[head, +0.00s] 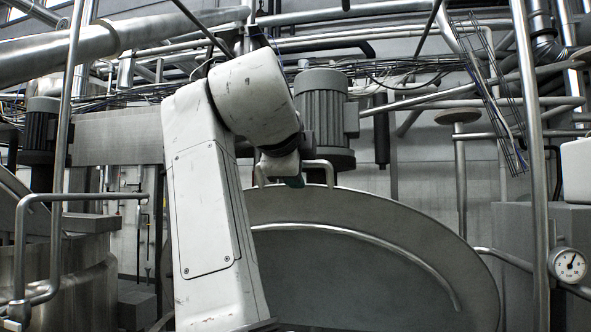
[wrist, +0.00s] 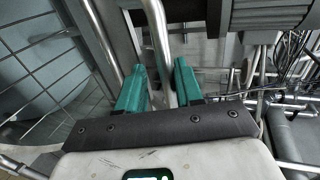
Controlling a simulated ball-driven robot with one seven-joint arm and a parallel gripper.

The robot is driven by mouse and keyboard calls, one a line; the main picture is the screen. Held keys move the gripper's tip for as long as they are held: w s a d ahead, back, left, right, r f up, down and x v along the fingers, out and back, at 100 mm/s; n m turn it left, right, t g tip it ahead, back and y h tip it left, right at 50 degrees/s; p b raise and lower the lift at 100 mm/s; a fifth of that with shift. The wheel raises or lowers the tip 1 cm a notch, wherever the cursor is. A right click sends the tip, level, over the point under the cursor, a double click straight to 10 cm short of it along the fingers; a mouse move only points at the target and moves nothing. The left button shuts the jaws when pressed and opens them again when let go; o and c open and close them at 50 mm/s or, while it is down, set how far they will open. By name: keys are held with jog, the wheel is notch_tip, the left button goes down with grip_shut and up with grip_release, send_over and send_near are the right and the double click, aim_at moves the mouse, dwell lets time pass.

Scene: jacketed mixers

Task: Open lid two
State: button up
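A large round grey steel lid (head: 380,245) stands steeply tilted in the head view, its broad face showing, with a curved tube across it. A bent steel handle (head: 322,163) rises at its top edge. My gripper (head: 291,180) is at this handle, mostly hidden behind my wrist, with a bit of teal finger showing. In the wrist view, my gripper (wrist: 160,70) has its two teal fingers apart, with a steel bar (wrist: 157,35) running between them. A gap shows beside the left finger. My arm hides the lid's left part. No number shows on the lid.
A grey ribbed motor (head: 323,105) stands behind the lid's top. Steel pipes and a vertical post (head: 533,150) stand at the right, with a pressure gauge (head: 568,265). Another steel vessel (head: 85,285) with a rail is at the left.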

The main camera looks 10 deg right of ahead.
jog(key=shift+s, duration=0.1)
jog(key=b+v, duration=0.3)
jog(key=v, duration=0.7)
jog(key=shift+s+a+b, duration=0.15)
jog(key=shift+s+b, duration=0.1)
jog(key=shift+b, duration=0.05)
jog(key=shift+r, duration=0.1)
